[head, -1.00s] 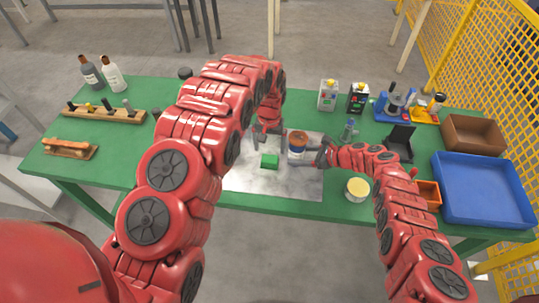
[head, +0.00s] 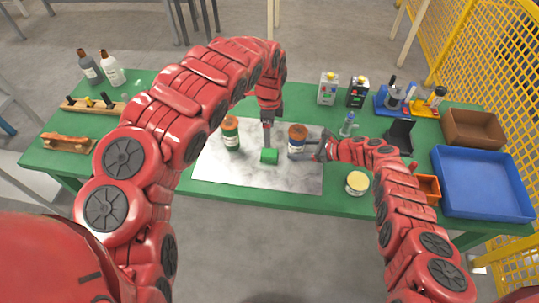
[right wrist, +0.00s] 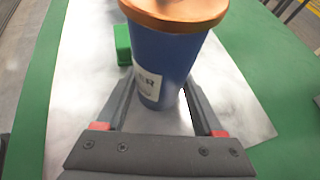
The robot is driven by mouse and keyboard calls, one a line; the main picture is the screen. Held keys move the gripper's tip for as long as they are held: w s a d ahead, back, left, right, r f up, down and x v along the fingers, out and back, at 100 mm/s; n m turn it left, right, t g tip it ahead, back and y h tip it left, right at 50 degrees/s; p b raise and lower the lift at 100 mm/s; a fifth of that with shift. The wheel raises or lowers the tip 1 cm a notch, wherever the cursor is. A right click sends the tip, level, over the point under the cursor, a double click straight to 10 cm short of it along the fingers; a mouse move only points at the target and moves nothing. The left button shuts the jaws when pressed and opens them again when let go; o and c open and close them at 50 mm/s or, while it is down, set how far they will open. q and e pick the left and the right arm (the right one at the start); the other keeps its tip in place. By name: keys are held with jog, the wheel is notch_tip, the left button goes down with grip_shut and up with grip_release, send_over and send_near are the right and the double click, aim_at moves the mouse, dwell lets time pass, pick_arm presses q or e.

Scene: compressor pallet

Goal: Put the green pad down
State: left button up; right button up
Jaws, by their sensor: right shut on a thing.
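The green pad (head: 269,157) lies on the pale sheet (head: 225,172) on the green table; it also shows beyond the jar in the right wrist view (right wrist: 123,45). My left gripper (head: 268,142) points down in line with the pad in the head view. It does not show in the right wrist view, where no finger is seen on the pad; its opening cannot be judged. My right gripper (head: 315,148) is shut on the blue jar with a copper lid (head: 297,141), which stands upright right of the pad; both fingers flank the jar (right wrist: 165,65).
A green jar with an orange lid (head: 231,135) stands on the sheet to the left. A yellow-lidded jar (head: 357,184) is near the front edge. A blue tray (head: 484,212) and a brown bin (head: 472,140) are at right. Bare sheet lies in front of the pad.

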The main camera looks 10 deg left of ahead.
aim_at(270, 152)
pick_arm(q)
jog(key=f, duration=0.2)
jog(key=shift+s+d+f, duration=0.15)
jog(key=shift+s+f, duration=0.05)
jog(key=shift+f, duration=0.15)
notch_tip(270, 152, down, 3)
jog(key=shift+w+f, duration=0.1)
jog(key=shift+f, duration=2.85)
jog(key=shift+c, duration=0.3)
grip_shut()
jog(key=shift+r, duration=0.15)
